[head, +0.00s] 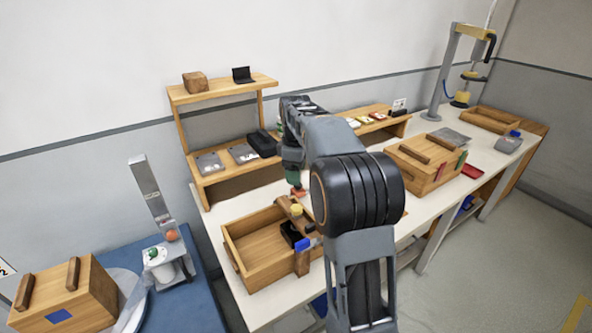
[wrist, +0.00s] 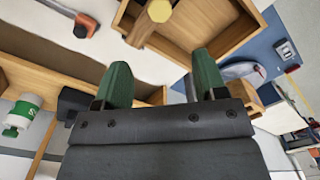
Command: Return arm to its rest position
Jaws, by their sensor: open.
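My gripper (wrist: 163,80) shows in the wrist view as two green fingers spread apart, with nothing between them. In the head view my arm reaches forward over the workbench (head: 231,228), its end beside the back shelf and partly hidden by my own links. An open wooden box (head: 250,276) stands on the bench below the arm. An orange tool (wrist: 86,24) lies on the bench at the upper left of the wrist view.
A wooden shelf (head: 228,180) with grey cases stands behind the box. A wooden crate with handles (head: 425,163) is to the right, and a press stand (head: 441,75) is farther back. A blue table (head: 190,300) with another wooden box (head: 66,296) is at left. Floor at right is clear.

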